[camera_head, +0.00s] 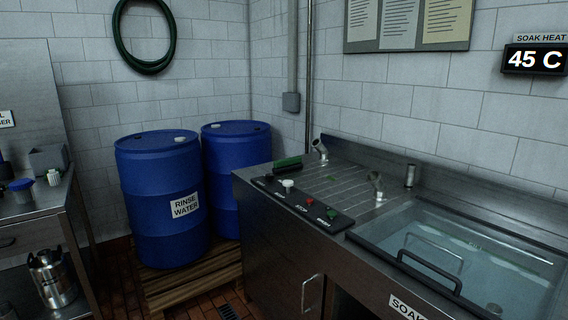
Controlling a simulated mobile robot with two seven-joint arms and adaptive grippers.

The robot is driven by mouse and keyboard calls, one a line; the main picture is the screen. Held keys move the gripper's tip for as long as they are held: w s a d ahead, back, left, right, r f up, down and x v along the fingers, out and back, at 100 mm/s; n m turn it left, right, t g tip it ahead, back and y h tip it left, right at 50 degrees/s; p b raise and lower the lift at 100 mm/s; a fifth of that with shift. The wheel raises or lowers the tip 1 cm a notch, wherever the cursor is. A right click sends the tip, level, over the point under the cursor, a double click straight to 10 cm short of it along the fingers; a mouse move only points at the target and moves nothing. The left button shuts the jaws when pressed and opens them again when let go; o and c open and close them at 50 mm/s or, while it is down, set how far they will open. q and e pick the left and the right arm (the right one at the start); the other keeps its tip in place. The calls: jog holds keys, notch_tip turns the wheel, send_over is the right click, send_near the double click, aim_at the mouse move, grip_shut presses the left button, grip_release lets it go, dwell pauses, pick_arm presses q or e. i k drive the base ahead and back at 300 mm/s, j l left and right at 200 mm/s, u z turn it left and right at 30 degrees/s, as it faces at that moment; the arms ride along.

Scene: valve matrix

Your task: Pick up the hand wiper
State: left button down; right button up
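I cannot make out a hand wiper for certain. A small green-and-dark item (288,163) lies at the back left corner of the steel counter (345,180), and I cannot tell what it is. Neither of my grippers is in view.
Two blue drums (160,200) stand on a wooden pallet (190,286) left of the counter. A control panel (305,203) with knobs edges the counter. A water-filled soak tank (470,250) has a black handle (430,270). A steel table (35,205) at left holds small containers.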

aim_at(293, 162)
jog(key=i+j+z, duration=0.1)
jog(key=i+j, duration=1.55)
